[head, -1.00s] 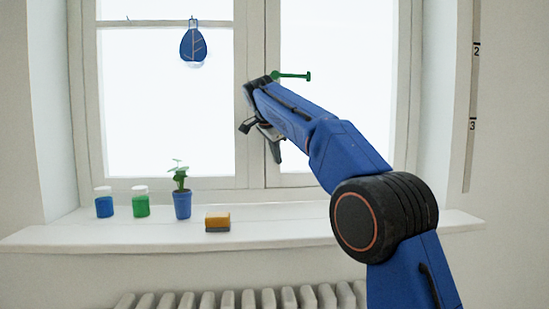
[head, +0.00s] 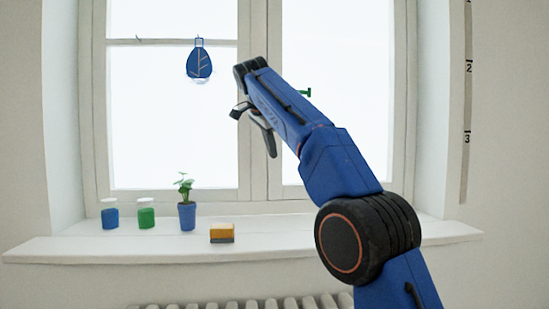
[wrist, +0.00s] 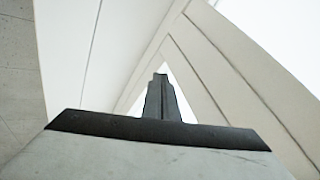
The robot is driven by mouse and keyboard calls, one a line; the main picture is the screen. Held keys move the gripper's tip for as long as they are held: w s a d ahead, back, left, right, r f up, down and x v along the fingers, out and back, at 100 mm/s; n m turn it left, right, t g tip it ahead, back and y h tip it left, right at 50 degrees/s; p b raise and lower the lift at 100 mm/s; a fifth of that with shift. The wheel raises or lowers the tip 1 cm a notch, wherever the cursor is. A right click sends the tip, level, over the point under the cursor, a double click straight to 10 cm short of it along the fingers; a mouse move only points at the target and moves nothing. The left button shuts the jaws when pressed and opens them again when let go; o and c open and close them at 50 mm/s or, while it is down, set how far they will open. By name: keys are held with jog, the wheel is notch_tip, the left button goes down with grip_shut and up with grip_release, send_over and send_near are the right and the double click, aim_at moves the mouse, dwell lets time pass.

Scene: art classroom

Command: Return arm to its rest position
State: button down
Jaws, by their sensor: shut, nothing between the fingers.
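My blue and black arm reaches up from the lower right in the head view, bent at a large black joint. My gripper (head: 271,151) hangs below the arm's upper end, in front of the window and above the sill. It is shut and empty. In the wrist view my gripper's dark fingers (wrist: 162,82) are together, with no object between them. They point toward pale window framing and touch nothing that I can see.
A white sill (head: 330,239) holds a blue jar (head: 110,217), a green jar (head: 146,217), a potted plant (head: 187,216) and a sponge (head: 222,234). A blue leaf ornament (head: 199,63) hangs left of my arm. The green window handle (head: 305,92) is partly behind my arm.

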jog(key=s+d+f+n+g+y, duration=0.1)
jog(key=s+d+f+n, duration=0.35)
jog(key=s+d, duration=0.5)
jog(key=s+d+f+n, duration=0.3)
jog(key=s+d+f, duration=0.3)
jog(key=s+d, duration=0.3)
jog(key=s+d+f+n+y, duration=0.1)
jog(key=s+d+f+n, duration=0.2)
jog(key=s+f, duration=1.2)
jog(key=s+d+f+n+y, duration=0.1)
jog(key=s+d+f+n, duration=0.2)
jog(key=s+f, duration=1.3)
notch_tip(320, 180, down, 3)
jog(key=shift+s+r+g, duration=0.1)
jog(key=shift+s+g, duration=0.2)
jog(key=shift+g, duration=0.1)
jog(key=c, duration=2.5)
grip_release()
